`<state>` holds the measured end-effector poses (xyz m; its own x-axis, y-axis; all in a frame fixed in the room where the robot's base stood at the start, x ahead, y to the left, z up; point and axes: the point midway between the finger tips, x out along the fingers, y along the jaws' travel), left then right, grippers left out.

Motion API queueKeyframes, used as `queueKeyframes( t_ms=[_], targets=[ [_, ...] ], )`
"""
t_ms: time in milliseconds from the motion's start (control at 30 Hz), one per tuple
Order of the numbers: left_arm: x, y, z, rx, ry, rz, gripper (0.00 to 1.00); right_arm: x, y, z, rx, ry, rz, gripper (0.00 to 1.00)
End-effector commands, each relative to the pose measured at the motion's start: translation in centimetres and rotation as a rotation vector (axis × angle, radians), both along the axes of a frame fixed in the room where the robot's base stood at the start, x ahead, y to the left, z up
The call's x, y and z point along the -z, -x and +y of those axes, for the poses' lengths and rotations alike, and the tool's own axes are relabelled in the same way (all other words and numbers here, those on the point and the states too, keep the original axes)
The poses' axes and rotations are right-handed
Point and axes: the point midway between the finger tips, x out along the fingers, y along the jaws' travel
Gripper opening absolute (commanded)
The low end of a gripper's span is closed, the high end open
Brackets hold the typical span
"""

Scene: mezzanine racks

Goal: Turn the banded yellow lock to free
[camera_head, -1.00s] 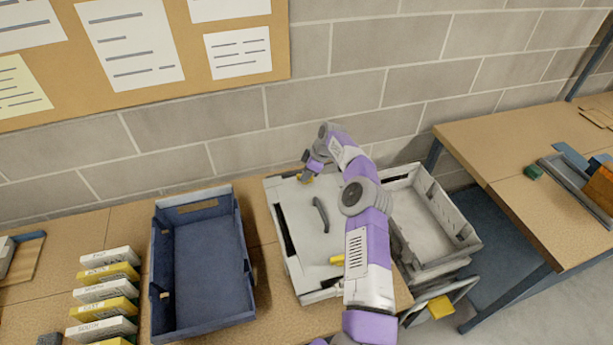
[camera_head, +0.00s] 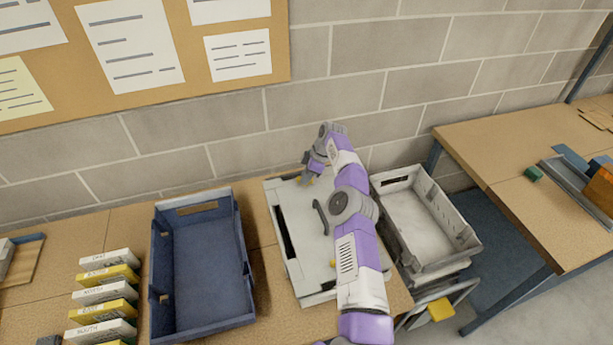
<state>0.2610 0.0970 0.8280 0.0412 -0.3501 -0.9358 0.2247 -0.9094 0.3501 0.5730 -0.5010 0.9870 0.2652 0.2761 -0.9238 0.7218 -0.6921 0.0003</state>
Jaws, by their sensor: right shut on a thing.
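A pale grey lidded box (camera_head: 297,236) stands on the wooden table, with a dark curved handle (camera_head: 319,216) on its lid. A small yellow lock (camera_head: 310,182) shows at the lid's far edge, and another yellow piece (camera_head: 332,263) shows nearer, partly behind my arm. I cannot make out a band on either. My right gripper (camera_head: 308,181) points down at the far yellow lock and is shut on it; its fingers hide part of it. My left gripper is out of view.
A blue open crate (camera_head: 245,270) stands left of the box, beside a row of white and yellow labelled boxes (camera_head: 105,285). An empty grey crate (camera_head: 470,243) stands to the right. A brick wall (camera_head: 350,60) closes the back.

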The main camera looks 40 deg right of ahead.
Motion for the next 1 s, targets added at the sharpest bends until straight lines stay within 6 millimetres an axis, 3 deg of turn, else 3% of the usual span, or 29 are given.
queueKeyframes(
  t_ms=[67, 100, 267, 633, 1000],
  targets=[
    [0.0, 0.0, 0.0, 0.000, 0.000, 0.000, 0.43, 0.0, 0.0, 0.0, 0.000, 0.001, 0.001, 0.00],
    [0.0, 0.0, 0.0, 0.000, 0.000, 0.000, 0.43, 0.0, 0.0, 0.0, 0.000, 0.001, 0.001, 0.19],
    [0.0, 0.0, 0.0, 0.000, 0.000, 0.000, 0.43, 0.0, 0.0, 0.0, 0.000, 0.001, 0.001, 0.43],
    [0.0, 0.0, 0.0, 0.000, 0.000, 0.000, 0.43, -0.7, 0.2, -0.2, 0.002, 0.001, -0.001, 0.43],
    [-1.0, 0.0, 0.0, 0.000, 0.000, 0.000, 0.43, -6.1, 1.7, -1.8, 0.002, 0.001, -0.001, 0.43]
  ],
)
